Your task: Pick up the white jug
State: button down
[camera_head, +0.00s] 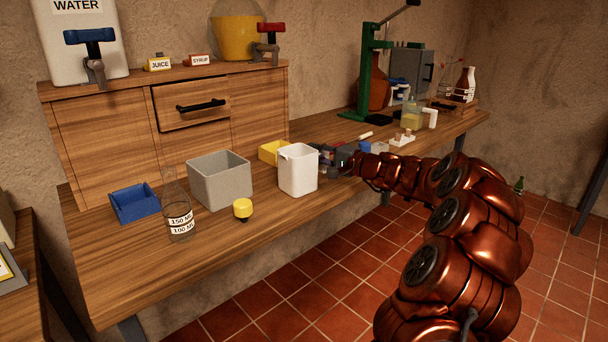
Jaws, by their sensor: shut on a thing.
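The white jug (298,171) stands upright on the wooden bench, near its front edge. My gripper (326,160) is at the jug's right side, with my arm reaching in from the right. The gripper is shut on the jug at that side. The fingers are small in view and partly hidden behind the jug. The jug's base looks at or very close to the bench top; I cannot tell whether it touches.
A grey bin (219,180), a yellow box (273,152), a yellow-capped item (243,209), a glass flask (180,220) and a blue tray (134,203) stand left of the jug. A green press (366,75) stands behind. Bare bench (130,270) lies at the front left.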

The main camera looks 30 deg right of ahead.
jog(key=shift+r, duration=0.1)
jog(key=shift+r, duration=1.6)
jog(key=shift+s+r, duration=0.15)
jog(key=shift+r, duration=0.1)
jog(key=s+a+r, duration=0.1)
jog(key=s, duration=1.4)
jog(key=shift+s, duration=0.35)
jog(key=shift+a, duration=0.1)
jog(key=c, duration=1.8)
grip_release()
grip_shut()
